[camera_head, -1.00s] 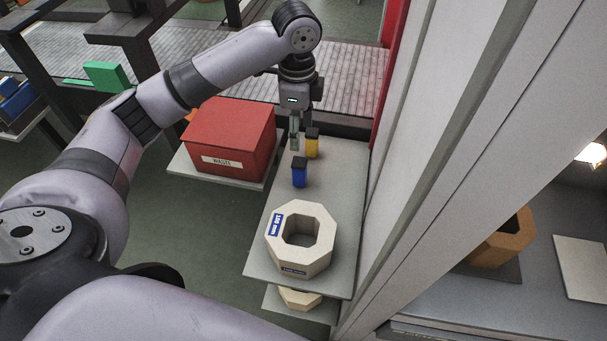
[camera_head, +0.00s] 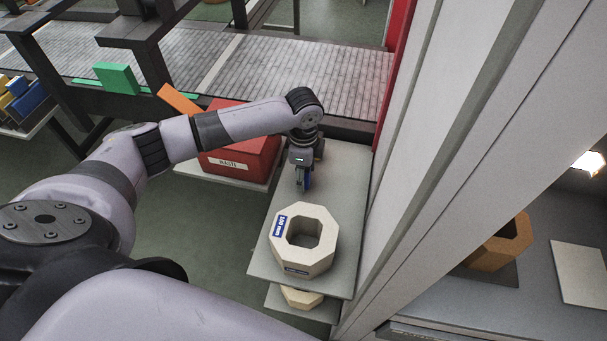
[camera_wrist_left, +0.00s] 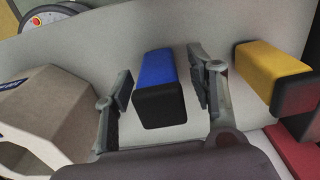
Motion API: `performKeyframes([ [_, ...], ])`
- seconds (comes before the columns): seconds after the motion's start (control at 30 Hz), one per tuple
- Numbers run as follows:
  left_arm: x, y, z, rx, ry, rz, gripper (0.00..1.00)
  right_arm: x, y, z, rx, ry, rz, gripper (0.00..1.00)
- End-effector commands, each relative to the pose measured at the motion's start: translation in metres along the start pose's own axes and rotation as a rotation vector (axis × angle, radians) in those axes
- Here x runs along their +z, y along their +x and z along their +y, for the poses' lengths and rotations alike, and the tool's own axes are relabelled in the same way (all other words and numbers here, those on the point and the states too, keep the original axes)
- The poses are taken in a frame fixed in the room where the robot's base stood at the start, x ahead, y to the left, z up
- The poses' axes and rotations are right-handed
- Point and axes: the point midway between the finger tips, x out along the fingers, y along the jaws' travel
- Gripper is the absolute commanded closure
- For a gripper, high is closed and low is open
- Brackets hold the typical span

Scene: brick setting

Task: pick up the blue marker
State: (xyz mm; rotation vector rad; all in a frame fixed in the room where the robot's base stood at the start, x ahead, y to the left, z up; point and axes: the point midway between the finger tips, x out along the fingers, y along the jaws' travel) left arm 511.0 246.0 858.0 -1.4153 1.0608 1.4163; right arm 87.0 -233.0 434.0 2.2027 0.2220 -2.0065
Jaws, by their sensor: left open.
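The blue marker (camera_wrist_left: 155,68) is a stubby blue block with a black end. In the left wrist view it lies between the two fingers of my left gripper (camera_wrist_left: 160,66), with a gap on both sides. The gripper is open and holds nothing. In the head view my left gripper (camera_head: 304,184) points down over the grey shelf (camera_head: 345,175), and only a bit of blue shows at its fingers. My right gripper is not in view.
A beige octagonal holder (camera_head: 318,262) with a central hole sits nearer on the shelf. A red waste box (camera_head: 262,165) is at the left. A tall grey panel (camera_head: 440,130) borders the shelf's right.

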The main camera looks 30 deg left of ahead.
Motion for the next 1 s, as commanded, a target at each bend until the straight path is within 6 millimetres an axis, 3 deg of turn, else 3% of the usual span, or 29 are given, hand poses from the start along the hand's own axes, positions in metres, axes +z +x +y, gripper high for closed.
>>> performKeyframes([
  [0.2,0.0,0.021,0.0,-0.001,0.002,0.0,0.48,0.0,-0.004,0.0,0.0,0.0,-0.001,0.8],
  [0.43,0.0,0.022,0.0,-0.001,0.002,0.0,0.5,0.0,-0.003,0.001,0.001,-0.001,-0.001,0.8],
  [1.0,0.0,0.021,0.0,-0.001,0.001,0.0,0.88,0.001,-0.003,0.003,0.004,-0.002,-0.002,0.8],
])
